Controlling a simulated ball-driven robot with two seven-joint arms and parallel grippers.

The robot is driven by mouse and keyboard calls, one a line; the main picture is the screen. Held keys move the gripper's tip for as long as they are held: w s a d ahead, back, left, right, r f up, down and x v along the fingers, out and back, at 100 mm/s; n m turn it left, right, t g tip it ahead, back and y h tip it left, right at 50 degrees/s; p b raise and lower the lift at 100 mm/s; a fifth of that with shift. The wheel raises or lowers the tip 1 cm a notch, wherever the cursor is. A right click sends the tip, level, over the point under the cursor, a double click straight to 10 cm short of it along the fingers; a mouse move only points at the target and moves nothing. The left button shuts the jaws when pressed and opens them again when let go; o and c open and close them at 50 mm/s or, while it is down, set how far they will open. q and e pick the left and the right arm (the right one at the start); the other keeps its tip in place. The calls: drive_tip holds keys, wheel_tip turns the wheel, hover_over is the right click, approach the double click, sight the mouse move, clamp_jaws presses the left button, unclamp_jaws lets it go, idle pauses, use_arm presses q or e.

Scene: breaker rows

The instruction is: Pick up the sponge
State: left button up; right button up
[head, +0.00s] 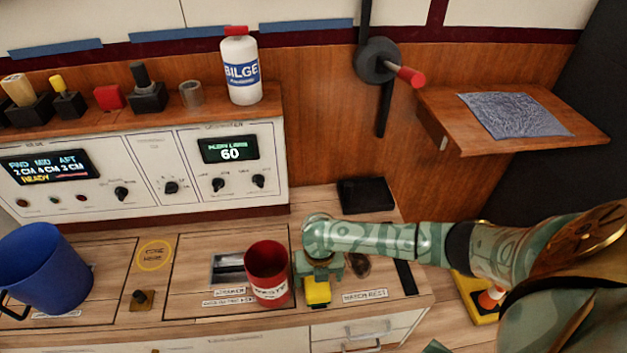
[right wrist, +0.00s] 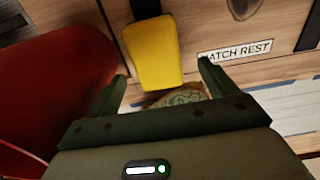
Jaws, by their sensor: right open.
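The yellow sponge (head: 318,291) is a small block beside the red bin on the wooden counter. In the right wrist view the sponge (right wrist: 152,52) lies just ahead of the fingers, roughly in line with the gap between them. My right gripper (head: 318,271) is over the counter at the sponge and hides part of it in the head view. Its jaws (right wrist: 162,82) are open with nothing between the fingertips. I cannot tell the exact height between fingers and sponge. My left gripper is not in view.
The red bin (head: 267,277) stands close left of my right gripper and fills the left of the wrist view (right wrist: 50,90). A "HATCH REST" label (head: 365,295) is to the right. A blue bucket (head: 45,268) is far left. A wooden shelf (head: 440,110) juts out above the arm.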

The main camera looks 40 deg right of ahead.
sight(317, 285)
drive_tip(key=f+b, duration=0.3)
drive_tip(key=f, duration=0.2)
drive_tip(key=shift+w+f+b, duration=0.1)
drive_tip(key=shift+w+b, duration=0.1)
drive_tip(key=shift+b, duration=0.15)
drive_tip(key=shift+f, duration=0.2)
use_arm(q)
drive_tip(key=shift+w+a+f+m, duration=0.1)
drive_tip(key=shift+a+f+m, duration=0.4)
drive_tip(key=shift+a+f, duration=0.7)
use_arm(e)
drive_tip(key=shift+r, duration=0.2)
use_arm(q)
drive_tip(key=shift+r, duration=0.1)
use_arm(e)
drive_tip(key=c, duration=1.1)
drive_tip(key=shift+o, duration=0.2)
